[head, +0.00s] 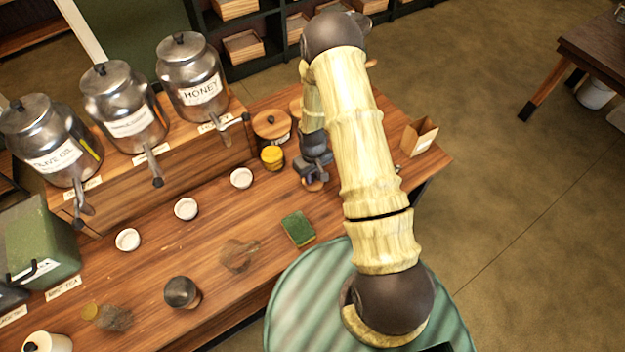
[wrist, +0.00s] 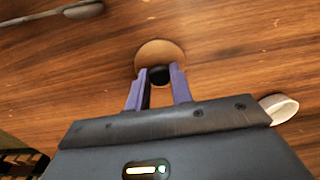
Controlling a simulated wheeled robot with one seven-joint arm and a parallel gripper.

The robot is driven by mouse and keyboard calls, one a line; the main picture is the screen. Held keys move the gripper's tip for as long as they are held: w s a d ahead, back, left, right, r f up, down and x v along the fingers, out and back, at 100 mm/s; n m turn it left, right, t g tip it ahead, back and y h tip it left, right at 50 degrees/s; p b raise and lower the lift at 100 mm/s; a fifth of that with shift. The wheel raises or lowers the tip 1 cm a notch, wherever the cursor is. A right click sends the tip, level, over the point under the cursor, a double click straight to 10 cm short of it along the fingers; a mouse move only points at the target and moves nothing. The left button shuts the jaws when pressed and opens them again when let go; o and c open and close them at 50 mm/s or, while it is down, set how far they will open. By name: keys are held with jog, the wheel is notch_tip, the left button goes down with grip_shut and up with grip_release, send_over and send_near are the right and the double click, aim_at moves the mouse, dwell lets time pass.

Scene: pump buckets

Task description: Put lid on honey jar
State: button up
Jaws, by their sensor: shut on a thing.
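My gripper (head: 313,172) is shut on the dark knob (wrist: 160,75) of a round wooden lid (wrist: 159,50). The lid also shows under the gripper in the head view (head: 313,186), low over the table or on it; I cannot tell which. A small jar with yellow contents (head: 272,158), likely the honey jar, stands left of my gripper, apart from it. A large metal canister labelled HONEY (head: 190,72) stands on the wooden riser with its own metal lid on.
Wooden-lidded jar (head: 271,125) stands behind the yellow jar. Several white cups, one here (head: 241,178), line the riser's front. A green sponge (head: 298,229) and a dark round object (head: 181,291) lie nearer. A small wooden box (head: 418,138) is at right.

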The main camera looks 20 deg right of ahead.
jog(key=shift+r, duration=0.1)
jog(key=shift+r+p, duration=1.5)
jog(key=shift+r, duration=0.65)
jog(key=m, duration=0.1)
jog(key=r+m, duration=0.2)
jog(key=shift+s+r+m, duration=0.15)
jog(key=shift+s+m, duration=0.1)
jog(key=shift+m, duration=0.05)
jog(key=shift+w, duration=0.1)
